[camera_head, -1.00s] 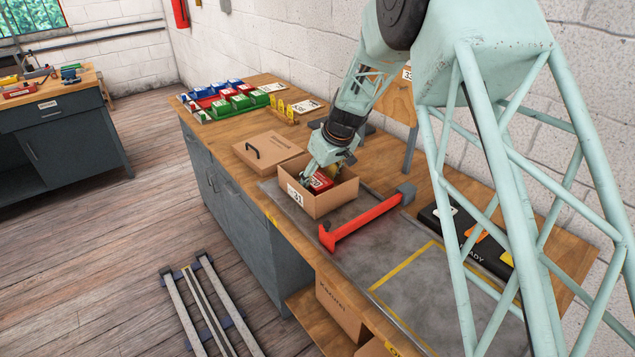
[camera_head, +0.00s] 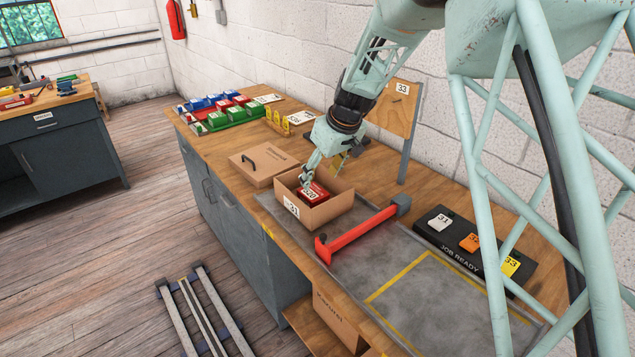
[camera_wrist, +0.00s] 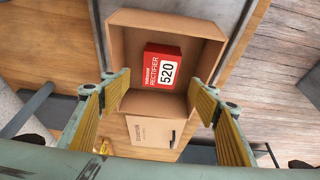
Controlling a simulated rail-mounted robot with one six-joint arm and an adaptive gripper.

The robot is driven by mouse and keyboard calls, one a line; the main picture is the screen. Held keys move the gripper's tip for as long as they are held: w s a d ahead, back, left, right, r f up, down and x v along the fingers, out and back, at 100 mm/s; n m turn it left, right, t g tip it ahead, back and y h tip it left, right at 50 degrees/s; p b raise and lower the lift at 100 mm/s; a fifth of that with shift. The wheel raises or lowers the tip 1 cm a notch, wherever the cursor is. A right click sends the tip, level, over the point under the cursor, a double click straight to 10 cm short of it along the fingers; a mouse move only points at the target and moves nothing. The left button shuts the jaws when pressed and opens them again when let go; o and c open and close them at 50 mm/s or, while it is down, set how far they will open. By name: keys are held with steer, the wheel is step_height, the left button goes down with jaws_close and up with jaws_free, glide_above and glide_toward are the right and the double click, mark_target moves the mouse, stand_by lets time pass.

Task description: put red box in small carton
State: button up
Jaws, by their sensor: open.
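The red box (camera_head: 313,193), labelled RECTIFIER 520, lies inside the small open carton (camera_head: 328,212) with the 31 tag, on the workbench. In the wrist view the red box (camera_wrist: 164,66) rests on the floor of the carton (camera_wrist: 205,27), apart from the fingers. My gripper (camera_head: 324,172) is above the carton, with its fingers spread and nothing between them. It also shows open in the wrist view (camera_wrist: 158,105), one finger to each side.
A black JOB READY board (camera_head: 462,262) is at the right. Colored boxes (camera_head: 220,115) stand at the far left of the bench.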

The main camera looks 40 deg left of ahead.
steer(key=shift+v, duration=1.15)
